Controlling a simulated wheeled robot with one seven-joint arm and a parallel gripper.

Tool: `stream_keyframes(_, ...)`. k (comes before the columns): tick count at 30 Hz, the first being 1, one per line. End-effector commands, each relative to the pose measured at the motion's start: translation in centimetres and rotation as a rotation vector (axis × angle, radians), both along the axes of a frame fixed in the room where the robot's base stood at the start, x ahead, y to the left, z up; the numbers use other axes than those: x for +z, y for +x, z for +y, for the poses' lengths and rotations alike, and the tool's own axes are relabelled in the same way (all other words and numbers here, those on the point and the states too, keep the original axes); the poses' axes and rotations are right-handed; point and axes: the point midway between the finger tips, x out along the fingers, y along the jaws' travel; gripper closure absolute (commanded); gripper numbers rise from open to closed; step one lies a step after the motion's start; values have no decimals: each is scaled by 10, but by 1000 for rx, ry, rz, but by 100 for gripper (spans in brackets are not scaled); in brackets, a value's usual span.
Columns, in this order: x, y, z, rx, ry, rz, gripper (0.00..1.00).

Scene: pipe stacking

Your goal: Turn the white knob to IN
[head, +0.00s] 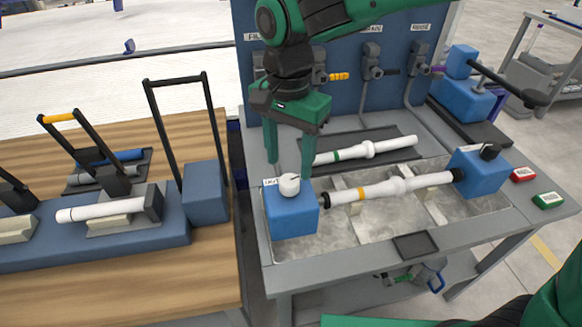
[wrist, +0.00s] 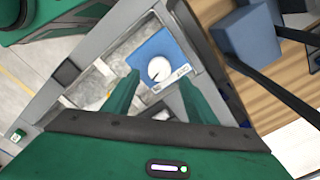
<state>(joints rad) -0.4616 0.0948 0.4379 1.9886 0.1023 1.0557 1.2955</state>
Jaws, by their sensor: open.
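The white knob (head: 289,184) sits on top of a blue block (head: 291,214) at the left end of the grey test bench. In the wrist view the knob (wrist: 159,69) shows as a white disc with a dark mark on its lower left side. A small label (wrist: 182,71) lies beside it, too small to read. My green gripper (head: 288,172) points down just above and behind the knob. Its two fingers are apart with nothing between them. In the wrist view the fingertips (wrist: 157,85) stand near the knob; I cannot tell whether they touch it.
A white pipe with an orange band (head: 390,188) runs from the left block to a blue block with a black knob (head: 482,170). Another white pipe (head: 368,149) lies on a dark mat behind. Red (head: 523,174) and green (head: 548,200) buttons are at right. A wooden table (head: 150,270) stands left.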

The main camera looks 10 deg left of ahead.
Motion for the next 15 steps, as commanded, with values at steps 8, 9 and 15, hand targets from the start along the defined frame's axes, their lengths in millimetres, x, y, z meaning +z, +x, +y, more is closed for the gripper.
stream_keyframes(8, 48, 2, 0, -1, 2, -2, 48)
stream_keyframes(9, 52, 2, 0, -1, 1, -2, 48)
stream_keyframes(15, 64, 2, 0, -1, 1, 0, 48)
